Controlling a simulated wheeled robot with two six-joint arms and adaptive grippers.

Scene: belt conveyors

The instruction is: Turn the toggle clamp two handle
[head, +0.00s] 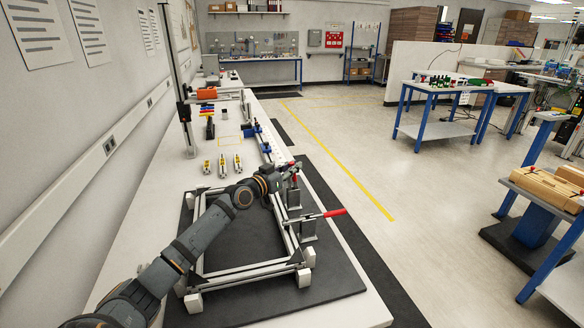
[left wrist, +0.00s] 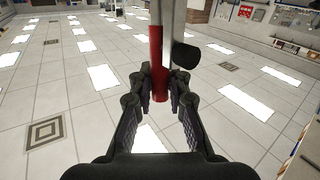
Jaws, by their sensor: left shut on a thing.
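My left gripper (head: 285,174) is at the farther toggle clamp (head: 293,197) on the right side of the metal frame. In the left wrist view, the fingers of my left gripper (left wrist: 159,92) are shut around the lower end of a red handle (left wrist: 157,55). A grey metal bar and a dark round tip show beside the handle. The nearer toggle clamp (head: 308,229) has its red handle (head: 334,213) lying out to the right, apart from my gripper. No label shows which clamp is number two. My right gripper is not in view.
The aluminium frame (head: 245,270) stands on a dark mat (head: 310,295) on the white bench (head: 150,190). Several small yellow-and-grey parts (head: 222,165) stand behind the frame. An upright post (head: 174,75) rises at the bench's back left.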

